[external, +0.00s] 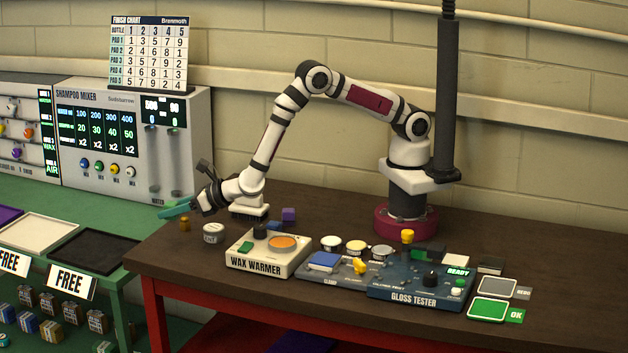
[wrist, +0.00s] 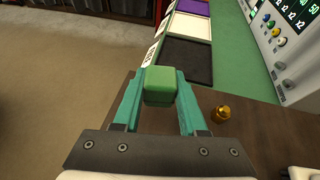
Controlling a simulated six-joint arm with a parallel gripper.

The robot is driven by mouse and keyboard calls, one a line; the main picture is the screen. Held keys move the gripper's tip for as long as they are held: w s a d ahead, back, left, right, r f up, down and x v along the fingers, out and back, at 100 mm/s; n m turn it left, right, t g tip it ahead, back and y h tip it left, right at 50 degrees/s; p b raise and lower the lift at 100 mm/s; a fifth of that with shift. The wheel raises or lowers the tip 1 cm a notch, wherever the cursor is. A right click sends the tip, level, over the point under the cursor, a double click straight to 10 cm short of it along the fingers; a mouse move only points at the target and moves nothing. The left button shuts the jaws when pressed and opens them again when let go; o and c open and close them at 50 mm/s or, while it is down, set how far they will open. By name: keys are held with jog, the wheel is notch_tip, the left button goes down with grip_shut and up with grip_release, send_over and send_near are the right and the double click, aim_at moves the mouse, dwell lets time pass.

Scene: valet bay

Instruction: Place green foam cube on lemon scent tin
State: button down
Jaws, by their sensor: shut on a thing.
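In the wrist view the green foam cube (wrist: 160,86) sits between the teal fingertips of my gripper (wrist: 159,92), which is shut on it. In the external view my gripper (external: 178,209) is at the left end of the dark table, held above its edge; I cannot pick the cube out from the teal fingers there. Three round tins stand behind the wax warmer and clamp unit: a pale one (external: 331,243), a cream-yellow one (external: 357,246) and a grey one (external: 381,252). Their labels are too small to read, so I cannot tell which is lemon scent.
A white jar (external: 213,233) and a small brass piece (external: 184,224) stand below my gripper; the brass piece also shows in the wrist view (wrist: 221,114). The wax warmer (external: 268,254) and gloss tester (external: 420,288) line the table front. A black pad (external: 95,250) lies on the green bench.

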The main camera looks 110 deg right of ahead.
jog(key=s+d+r+m+g+h, duration=0.25)
jog(key=s+d, duration=0.25)
jog(key=s, duration=0.5)
jog(key=s+d+r+m+g+h, duration=0.2)
jog(key=s+d+r+m+g, duration=0.15)
jog(key=s+d, duration=0.4)
send_over(214, 227)
jog(key=shift+m, duration=0.3)
jog(key=f, duration=0.6)
jog(key=shift+s+d+f, duration=0.2)
jog(key=shift+d+f, duration=0.05)
jog(key=shift+f, duration=0.15)
jog(key=f, duration=0.4)
jog(key=shift+w+a+h, duration=0.25)
jog(key=shift+w+a, duration=0.05)
jog(key=shift+f, duration=0.25)
jog(key=shift+c, duration=2.3)
grip_release()
jog(key=shift+f, duration=0.1)
